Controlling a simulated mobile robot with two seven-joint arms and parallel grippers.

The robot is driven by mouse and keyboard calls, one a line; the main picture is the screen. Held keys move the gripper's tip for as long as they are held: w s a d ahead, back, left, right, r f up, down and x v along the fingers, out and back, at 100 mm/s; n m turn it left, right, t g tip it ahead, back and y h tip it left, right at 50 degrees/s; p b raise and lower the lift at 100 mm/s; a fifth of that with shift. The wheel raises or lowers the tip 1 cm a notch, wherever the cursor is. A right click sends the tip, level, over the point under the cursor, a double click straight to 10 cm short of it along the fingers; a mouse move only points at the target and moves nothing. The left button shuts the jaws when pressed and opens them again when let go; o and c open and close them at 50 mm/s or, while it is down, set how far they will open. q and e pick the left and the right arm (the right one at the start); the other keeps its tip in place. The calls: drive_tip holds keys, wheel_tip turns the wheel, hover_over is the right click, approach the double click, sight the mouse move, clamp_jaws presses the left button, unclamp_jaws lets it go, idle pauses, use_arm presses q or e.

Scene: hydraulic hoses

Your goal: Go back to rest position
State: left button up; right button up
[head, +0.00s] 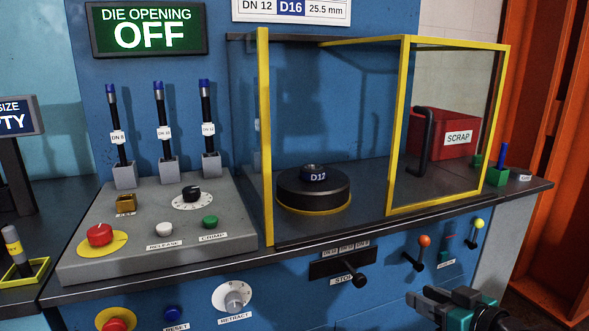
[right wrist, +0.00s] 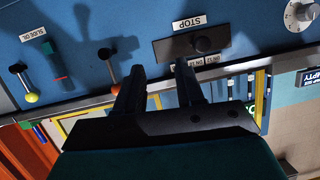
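My right gripper (head: 436,301) is at the lower right of the head view, in front of the blue machine front and below the bench edge. In the right wrist view its two dark fingers (right wrist: 160,72) stand apart with nothing between them. The stop slider (right wrist: 200,45) on its dark plate lies beyond the fingertips in that view, apart from them. My left gripper is not in view.
Orange (head: 424,241) and yellow (head: 478,223) knobbed levers stick out near my right gripper. The stop knob (head: 360,280) also projects. Above are the bench, the yellow-framed guard (head: 397,130), the die unit (head: 313,190) and the control box (head: 150,250). An orange structure (head: 555,150) stands at right.

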drive_tip(key=s+a+f+m+g+h, duration=0.1)
drive_tip(key=s+a+f, duration=0.4)
drive_tip(key=s+f, duration=0.35)
drive_tip(key=s+a+f+m+g+h, duration=0.1)
drive_tip(key=s+a+f+h, duration=0.1)
drive_tip(key=s+a+f, duration=0.5)
use_arm(q)
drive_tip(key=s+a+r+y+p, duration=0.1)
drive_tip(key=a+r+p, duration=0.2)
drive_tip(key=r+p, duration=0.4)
drive_tip(key=p, duration=0.5)
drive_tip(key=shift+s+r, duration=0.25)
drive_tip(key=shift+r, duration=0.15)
use_arm(e)
drive_tip(key=s+d+r+h, duration=0.1)
drive_tip(key=s+d+r, duration=0.3)
drive_tip(key=r, duration=0.3)
drive_tip(key=shift+s+d, duration=0.4)
drive_tip(key=shift+s, duration=0.15)
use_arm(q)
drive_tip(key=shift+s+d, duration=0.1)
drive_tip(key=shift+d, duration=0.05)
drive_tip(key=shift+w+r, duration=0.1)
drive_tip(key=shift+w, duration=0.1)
